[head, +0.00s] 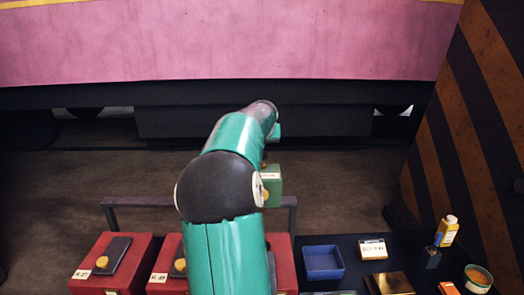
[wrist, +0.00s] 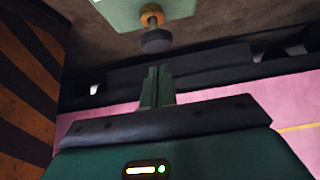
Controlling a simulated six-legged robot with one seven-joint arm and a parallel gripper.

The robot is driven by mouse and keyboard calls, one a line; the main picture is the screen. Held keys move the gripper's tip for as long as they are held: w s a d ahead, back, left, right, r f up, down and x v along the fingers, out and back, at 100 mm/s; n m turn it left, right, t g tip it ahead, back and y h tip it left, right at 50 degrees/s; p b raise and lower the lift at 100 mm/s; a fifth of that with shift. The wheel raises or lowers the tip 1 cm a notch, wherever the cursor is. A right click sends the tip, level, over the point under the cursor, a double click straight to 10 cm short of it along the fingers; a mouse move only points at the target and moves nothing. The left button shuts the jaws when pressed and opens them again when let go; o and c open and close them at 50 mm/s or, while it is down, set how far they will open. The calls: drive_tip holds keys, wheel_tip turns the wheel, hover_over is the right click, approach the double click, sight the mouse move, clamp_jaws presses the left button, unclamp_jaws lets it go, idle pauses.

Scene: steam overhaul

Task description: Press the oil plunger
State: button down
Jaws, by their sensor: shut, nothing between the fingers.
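In the wrist view a dark round knob (wrist: 156,40) on a brass collar (wrist: 151,15) sticks out from a pale green block (wrist: 140,6); it looks like the oil plunger. My gripper (wrist: 158,70) is shut and empty, its fingertips pointing towards the knob with a visible gap in the picture; the true distance is hard to judge. In the head view a green labelled box (head: 272,188) shows partly behind my arm, perhaps the same block. My gripper's fingers are hidden there.
Red boxes (head: 112,250) stand at the front left. A blue tray (head: 323,262), a yellow bottle (head: 446,230), an orange-filled cup (head: 478,277) and small blocks lie at the front right. A striped panel (head: 455,130) closes the right side. A dark rail (head: 145,201) runs behind the boxes.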

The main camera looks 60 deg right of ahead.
drive_tip(key=v, duration=0.8)
drive_tip(key=shift+a+r, duration=0.2)
drive_tip(key=shift+a, duration=0.05)
